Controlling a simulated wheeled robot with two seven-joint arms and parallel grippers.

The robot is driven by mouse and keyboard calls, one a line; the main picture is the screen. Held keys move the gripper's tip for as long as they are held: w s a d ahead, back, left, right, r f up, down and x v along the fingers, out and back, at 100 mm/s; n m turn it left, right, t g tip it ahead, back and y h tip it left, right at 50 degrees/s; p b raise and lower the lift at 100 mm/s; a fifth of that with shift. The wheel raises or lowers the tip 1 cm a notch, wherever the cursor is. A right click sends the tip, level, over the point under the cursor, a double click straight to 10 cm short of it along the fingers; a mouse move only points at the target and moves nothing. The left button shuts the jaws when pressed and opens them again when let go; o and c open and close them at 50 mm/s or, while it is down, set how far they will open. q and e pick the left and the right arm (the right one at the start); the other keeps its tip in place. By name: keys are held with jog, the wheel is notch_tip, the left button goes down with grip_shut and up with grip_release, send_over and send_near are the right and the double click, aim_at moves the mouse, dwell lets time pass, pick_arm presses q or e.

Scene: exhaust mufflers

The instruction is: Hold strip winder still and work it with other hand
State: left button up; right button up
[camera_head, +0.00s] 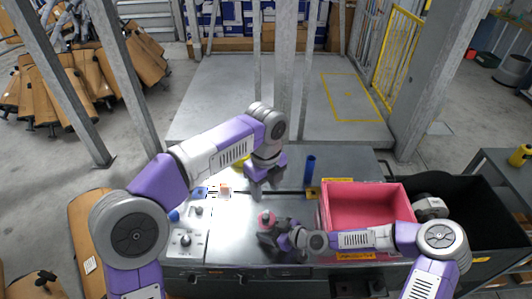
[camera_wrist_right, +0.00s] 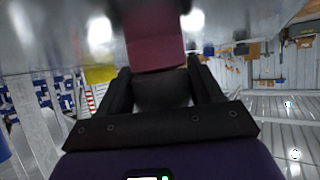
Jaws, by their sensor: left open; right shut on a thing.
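A small pink-red thing (camera_head: 266,218), which looks like the strip winder, stands on the metal worktop near its middle. My right gripper (camera_head: 269,231) comes in low from the right and is shut on it. In the right wrist view the dark pink body (camera_wrist_right: 155,42) sits between the two black fingers, and its lower part is hidden by them. My left gripper (camera_head: 257,186) points down behind the winder, open and empty, apart from it. Its fingers are small in the head view, and I cannot tell its exact height above the worktop.
A pink-red bin (camera_head: 408,212) stands right of my right gripper, with a black bin (camera_head: 486,225) beyond it. A blue cylinder (camera_head: 310,169) stands upright at the back. A knob panel (camera_head: 187,252) and small blue and orange pieces (camera_head: 225,190) lie to the left.

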jog(key=o, duration=0.9)
jog(key=v, duration=1.2)
